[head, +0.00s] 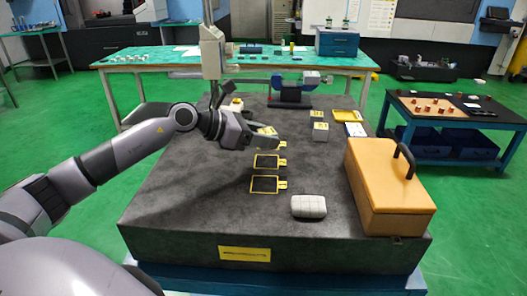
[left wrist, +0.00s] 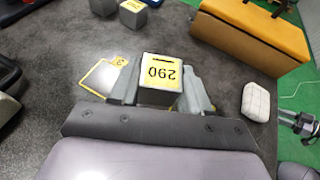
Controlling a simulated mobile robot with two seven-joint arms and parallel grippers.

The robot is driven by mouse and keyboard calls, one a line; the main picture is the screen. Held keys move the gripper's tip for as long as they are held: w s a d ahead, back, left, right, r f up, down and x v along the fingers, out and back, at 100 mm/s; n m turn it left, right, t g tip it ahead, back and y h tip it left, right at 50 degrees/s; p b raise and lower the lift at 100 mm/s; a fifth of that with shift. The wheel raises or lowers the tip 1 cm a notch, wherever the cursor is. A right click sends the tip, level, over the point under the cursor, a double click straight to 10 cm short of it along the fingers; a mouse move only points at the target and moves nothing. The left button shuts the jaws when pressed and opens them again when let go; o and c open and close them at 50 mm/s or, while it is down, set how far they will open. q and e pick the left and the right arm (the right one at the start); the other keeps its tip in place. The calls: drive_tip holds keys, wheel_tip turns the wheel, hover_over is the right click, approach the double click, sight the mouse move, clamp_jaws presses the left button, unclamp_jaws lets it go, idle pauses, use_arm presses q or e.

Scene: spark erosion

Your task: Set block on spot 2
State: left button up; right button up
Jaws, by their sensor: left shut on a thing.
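My left gripper (head: 270,139) reaches in from the left over the dark granite table and is shut on a grey block (left wrist: 158,94). Two yellow-framed dark spots, a middle one (head: 266,162) and a nearer one (head: 264,185), lie in front of the gripper. Another tag shows just beyond, its frame mostly hidden. In the left wrist view a yellow-framed spot (left wrist: 100,77) lies beside the block.
An orange box (head: 388,190) with a black handle stands at the right. A white ribbed pad (head: 308,206) lies near the front. Another grey block (head: 320,132) and a yellow tray (head: 348,116) sit farther back.

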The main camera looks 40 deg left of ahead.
sight(263, 163)
use_arm(q)
drive_tip(key=shift+f, duration=2.15)
drive_tip(key=shift+f, duration=0.1)
drive_tip(key=o, duration=0.7)
drive_tip(key=shift+f, duration=0.15)
drive_tip(key=o, duration=0.5)
drive_tip(key=shift+c, duration=0.2)
